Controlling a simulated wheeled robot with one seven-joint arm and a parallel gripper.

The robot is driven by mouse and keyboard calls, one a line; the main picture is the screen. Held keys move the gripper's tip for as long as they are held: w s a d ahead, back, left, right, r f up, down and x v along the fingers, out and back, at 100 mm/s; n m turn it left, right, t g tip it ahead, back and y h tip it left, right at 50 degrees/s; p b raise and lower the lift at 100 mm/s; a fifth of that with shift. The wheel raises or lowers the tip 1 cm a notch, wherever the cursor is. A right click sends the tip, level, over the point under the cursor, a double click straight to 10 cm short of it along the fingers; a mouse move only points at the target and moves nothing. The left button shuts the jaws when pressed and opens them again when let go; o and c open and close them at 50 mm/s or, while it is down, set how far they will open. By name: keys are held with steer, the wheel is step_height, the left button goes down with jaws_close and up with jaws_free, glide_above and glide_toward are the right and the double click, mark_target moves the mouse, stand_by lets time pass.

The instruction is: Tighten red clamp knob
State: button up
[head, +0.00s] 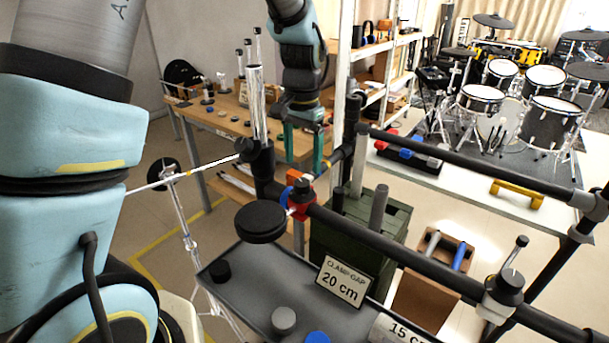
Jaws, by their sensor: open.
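A small red clamp (301,207) sits on the black rail just right of a black round pad (260,223). A blue part (287,192) and a small orange block (303,184) show at its top left and top; I cannot tell which part is the knob. My gripper (304,165) has two teal fingers pointing down. It is open, the fingers apart, with nothing seen between them. In the picture it is just above the red clamp; whether it touches anything is hard to tell.
Black rails (395,245) cross the front. A grey tray (245,275) below holds loose knobs and a "CLAMP GAP 20 cm" sign (343,280). A chrome post (256,105) stands left of my gripper. A green crate (385,235) and a wooden workbench (225,115) are behind. Drums stand far right.

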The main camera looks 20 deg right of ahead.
mark_target(302, 182)
step_height(302, 182, down, 6)
steer(key=shift+a+f+p, duration=0.1)
steer(key=shift+p, duration=0.45)
jaws_close()
stand_by(0.4)
